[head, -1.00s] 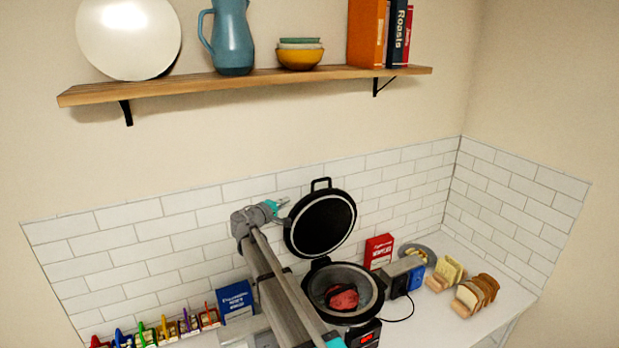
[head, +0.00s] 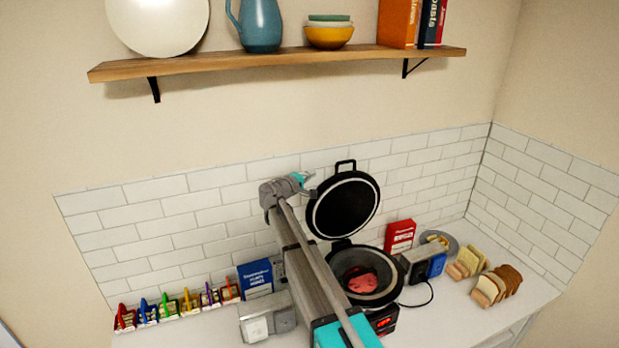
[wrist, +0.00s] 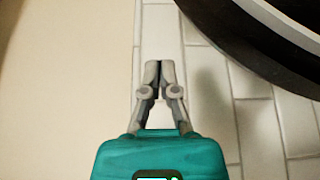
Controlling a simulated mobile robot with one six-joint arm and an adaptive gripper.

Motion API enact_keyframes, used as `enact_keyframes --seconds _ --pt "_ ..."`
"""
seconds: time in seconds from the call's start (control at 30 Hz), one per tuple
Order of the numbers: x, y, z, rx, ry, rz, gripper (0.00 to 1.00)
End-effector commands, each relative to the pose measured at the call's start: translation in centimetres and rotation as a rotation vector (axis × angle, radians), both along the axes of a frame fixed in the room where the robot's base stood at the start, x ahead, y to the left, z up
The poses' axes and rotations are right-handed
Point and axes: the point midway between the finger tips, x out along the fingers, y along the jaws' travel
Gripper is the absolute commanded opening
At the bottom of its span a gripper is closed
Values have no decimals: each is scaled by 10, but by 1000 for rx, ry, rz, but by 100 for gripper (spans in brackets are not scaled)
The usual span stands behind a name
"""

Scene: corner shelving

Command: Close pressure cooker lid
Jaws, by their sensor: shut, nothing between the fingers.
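The pressure cooker (head: 385,292) stands on the counter with red food inside its pot. Its black round lid (head: 343,207) is open, raised upright behind the pot, with a loop handle at its top edge. My gripper (head: 311,188) is at the left edge of the lid, near its upper half; in the head view I cannot tell whether it touches. In the wrist view my gripper (wrist: 159,64) is shut and empty, pointing along the tiled wall, and the dark lid rim (wrist: 250,40) is at the upper right, apart from the fingers.
A wooden shelf (head: 280,61) with a plate, jug, bowls and books hangs above. A red box (head: 399,237), a toaster (head: 418,262) and bread slices (head: 490,290) stand right of the cooker. A blue box (head: 255,278) and several colourful spice holders (head: 165,307) are left.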

Motion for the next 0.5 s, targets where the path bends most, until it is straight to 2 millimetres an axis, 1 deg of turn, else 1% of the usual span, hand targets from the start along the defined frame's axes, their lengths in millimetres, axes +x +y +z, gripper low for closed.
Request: enact_keyframes --seconds 0.03,0.4,0.47,0.5 --pt "7 -5 0 0 0 -1 0" --pt "47 -46 -2 0 0 -2 0" --pt "54 -52 -2 0 0 -2 0" --pt "49 -56 -2 0 0 -2 0"
